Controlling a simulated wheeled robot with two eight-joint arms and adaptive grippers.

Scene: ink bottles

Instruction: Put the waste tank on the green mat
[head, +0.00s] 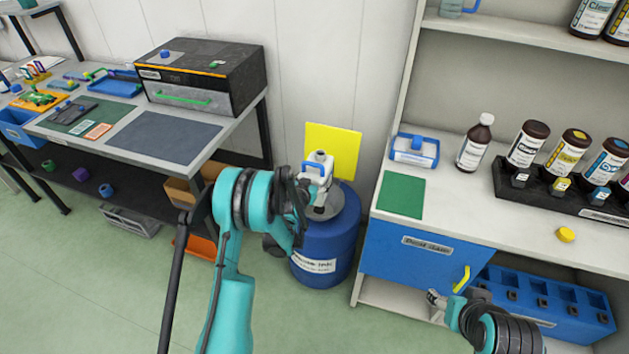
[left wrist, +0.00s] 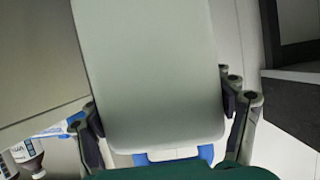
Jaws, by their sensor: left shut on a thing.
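The waste tank (head: 319,160), white with a blue handle, is in my left gripper (head: 308,185), which is shut on it. In the head view it shows above the blue drum, in front of a yellow panel. In the left wrist view its pale grey body (left wrist: 150,75) fills the middle between the fingers (left wrist: 168,125). The green mat (head: 401,195) lies bare on the white bench, right of the tank and apart from it. My right gripper (head: 438,300) is low in front of the blue cabinet; its opening is too small to judge.
A blue-and-white container (head: 414,152) stands behind the mat. A yellow cap (head: 566,235) lies near the front. The blue drum (head: 325,250) stands left of the bench.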

